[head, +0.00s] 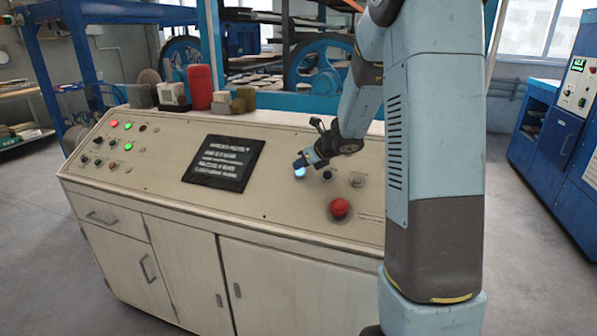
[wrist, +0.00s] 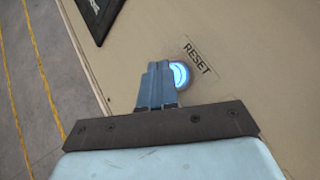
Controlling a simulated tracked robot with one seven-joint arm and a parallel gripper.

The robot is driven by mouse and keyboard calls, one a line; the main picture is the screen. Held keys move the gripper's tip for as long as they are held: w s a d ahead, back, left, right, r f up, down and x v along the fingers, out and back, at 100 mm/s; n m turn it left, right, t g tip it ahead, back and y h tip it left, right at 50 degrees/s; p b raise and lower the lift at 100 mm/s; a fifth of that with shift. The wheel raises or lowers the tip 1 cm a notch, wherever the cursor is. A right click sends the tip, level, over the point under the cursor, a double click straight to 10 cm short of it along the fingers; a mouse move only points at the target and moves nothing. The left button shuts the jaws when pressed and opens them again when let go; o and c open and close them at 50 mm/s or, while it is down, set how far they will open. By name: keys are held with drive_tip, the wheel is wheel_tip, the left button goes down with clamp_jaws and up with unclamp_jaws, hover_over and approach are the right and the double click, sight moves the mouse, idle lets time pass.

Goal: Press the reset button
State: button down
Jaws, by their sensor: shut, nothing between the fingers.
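The reset button (wrist: 181,74) glows blue-white on the beige panel in the wrist view, with the printed word RESET to its right. In the head view the lit button (head: 300,172) shows just below my gripper (head: 303,163). My gripper is shut and empty. Its closed fingertips also show in the wrist view (wrist: 158,66), overlapping the left part of the button. I cannot tell whether they touch it.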

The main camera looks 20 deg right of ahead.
drive_tip(key=shift+w+d+f, duration=0.15)
drive_tip(key=shift+w+f, duration=0.05)
drive_tip(key=shift+f, duration=0.15)
idle(0.7)
drive_tip(key=shift+s+r, duration=0.1)
drive_tip(key=shift+r, duration=0.05)
idle(0.3)
drive_tip(key=shift+s+a+r, duration=0.25)
drive_tip(key=shift+r, duration=0.35)
drive_tip(key=shift+s+a+r, duration=0.25)
drive_tip(key=shift+s+r, duration=0.1)
drive_tip(key=shift+r, duration=0.35)
drive_tip(key=shift+s+a+r, duration=0.25)
drive_tip(key=shift+s+r, duration=0.1)
drive_tip(key=shift+r, duration=0.4)
drive_tip(key=shift+s+a+r, duration=0.25)
drive_tip(key=shift+s+r, duration=0.1)
drive_tip(key=shift+r, duration=0.35)
